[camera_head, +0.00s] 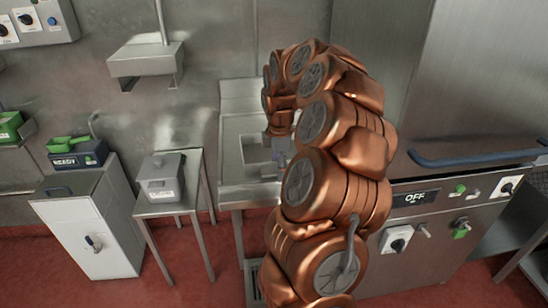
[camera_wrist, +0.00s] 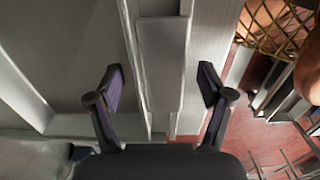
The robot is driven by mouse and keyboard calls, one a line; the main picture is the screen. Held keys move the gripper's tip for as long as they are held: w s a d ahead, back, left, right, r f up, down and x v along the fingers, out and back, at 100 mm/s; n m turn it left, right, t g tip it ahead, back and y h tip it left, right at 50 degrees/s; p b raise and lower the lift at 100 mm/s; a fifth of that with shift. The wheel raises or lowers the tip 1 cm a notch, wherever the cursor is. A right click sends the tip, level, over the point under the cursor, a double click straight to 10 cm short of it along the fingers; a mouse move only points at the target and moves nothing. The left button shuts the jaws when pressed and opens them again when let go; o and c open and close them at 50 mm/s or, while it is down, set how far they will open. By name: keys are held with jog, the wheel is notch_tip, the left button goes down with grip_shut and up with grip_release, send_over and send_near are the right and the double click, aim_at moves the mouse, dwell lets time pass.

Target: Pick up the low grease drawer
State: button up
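I cannot identify the low grease drawer with certainty. A grey unit (camera_head: 253,282) stands low under the sink, mostly hidden behind my arm; I cannot tell if it is the drawer. My gripper (camera_head: 281,158) hangs over the right part of the steel sink (camera_head: 238,190), partly hidden by my copper-coloured arm. In the wrist view my gripper (camera_wrist: 163,85) is open, with its two dark fingers spread wide and nothing held. A pale grey rectangular panel (camera_wrist: 163,60) lies beyond and between the fingers; the gap to it is unclear.
A small steel table (camera_head: 170,208) with a grey lidded box (camera_head: 161,178) stands left of the sink. A white cabinet (camera_head: 95,225) is farther left. A control-panel unit (camera_head: 430,225) with a blue handle (camera_head: 480,154) stands right. The red floor is open at lower left.

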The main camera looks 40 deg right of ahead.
grip_shut()
dwell(0.5)
jog(key=shift+r, duration=0.15)
